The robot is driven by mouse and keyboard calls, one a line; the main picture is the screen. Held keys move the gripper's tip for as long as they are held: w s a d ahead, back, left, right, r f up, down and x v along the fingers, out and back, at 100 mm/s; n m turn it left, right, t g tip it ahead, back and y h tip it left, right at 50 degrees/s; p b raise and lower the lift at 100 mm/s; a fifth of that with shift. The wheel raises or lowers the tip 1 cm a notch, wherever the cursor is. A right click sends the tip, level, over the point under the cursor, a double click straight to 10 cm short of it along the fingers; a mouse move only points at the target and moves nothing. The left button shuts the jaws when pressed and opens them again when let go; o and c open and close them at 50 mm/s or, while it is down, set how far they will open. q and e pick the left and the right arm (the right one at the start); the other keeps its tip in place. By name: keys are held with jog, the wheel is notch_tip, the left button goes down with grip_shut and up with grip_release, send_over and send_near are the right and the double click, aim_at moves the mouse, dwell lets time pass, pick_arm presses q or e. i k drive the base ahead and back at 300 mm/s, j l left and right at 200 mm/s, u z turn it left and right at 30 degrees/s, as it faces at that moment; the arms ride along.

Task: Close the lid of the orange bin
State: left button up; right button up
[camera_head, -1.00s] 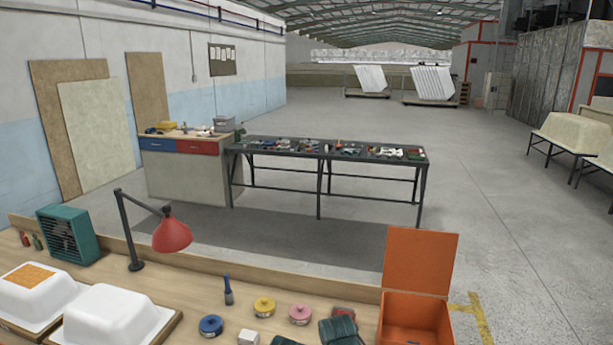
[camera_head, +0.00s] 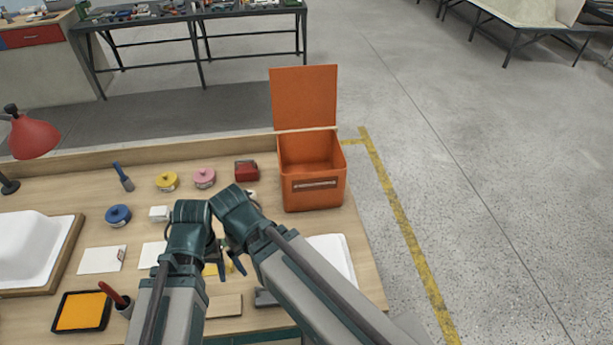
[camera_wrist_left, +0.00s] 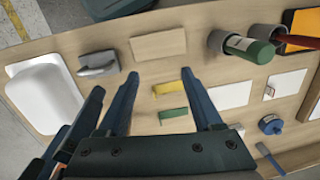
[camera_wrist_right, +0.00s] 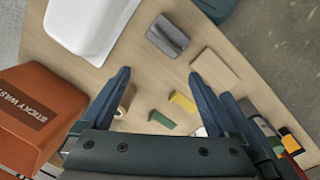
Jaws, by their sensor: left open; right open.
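The orange bin (camera_head: 312,190) stands at the right end of the workbench in the head view. Its lid (camera_head: 304,98) stands open, upright at the back edge, and the bin's inside shows. In the right wrist view the bin (camera_wrist_right: 30,105) is at the left edge, with a label reading "STICKY WAS…". My left gripper (camera_wrist_left: 158,77) is open and empty above the bench, left of and nearer than the bin in the head view. My right gripper (camera_wrist_right: 160,75) is also open and empty, beside the left one; the arms partly hide it in the head view.
A red block (camera_head: 246,171), a pink tape roll (camera_head: 204,178) and a yellow one (camera_head: 167,181) lie left of the bin. A white tub (camera_head: 30,245) and a red lamp (camera_head: 33,137) stand at the left. Open floor lies right of the bench.

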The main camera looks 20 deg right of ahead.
aim_at(304, 97)
jog(key=k+l+z, duration=0.15)
jog(key=k+z, duration=0.15)
jog(key=z, duration=0.2)
jog(key=l+z, duration=0.15)
jog(key=z, duration=0.3)
jog(key=k+l+z, duration=0.1)
jog(key=z, duration=0.4)
jog(key=l+z, duration=0.2)
jog(key=z, duration=0.25)
jog(key=l+z, duration=0.2)
jog(key=z, duration=0.3)
jog(key=i+l+z, duration=0.15)
jog(key=z, duration=0.25)
jog(key=i+l+z, duration=0.1)
jog(key=z, duration=0.3)
jog(key=i+l+z, duration=0.1)
jog(key=i, duration=0.6)
jog(key=i+u, duration=0.65)
jog(key=u, duration=0.15)
jog(key=i+l+u, duration=0.15)
jog(key=i+u, duration=0.25)
jog(key=i+j+u, duration=0.25)
jog(key=u, duration=0.25)
jog(key=i+u, duration=1.15)
jog(key=i, duration=1.3)
jog(key=i+u, duration=0.25)
jog(key=i+l+u, duration=0.2)
jog(key=i, duration=0.25)
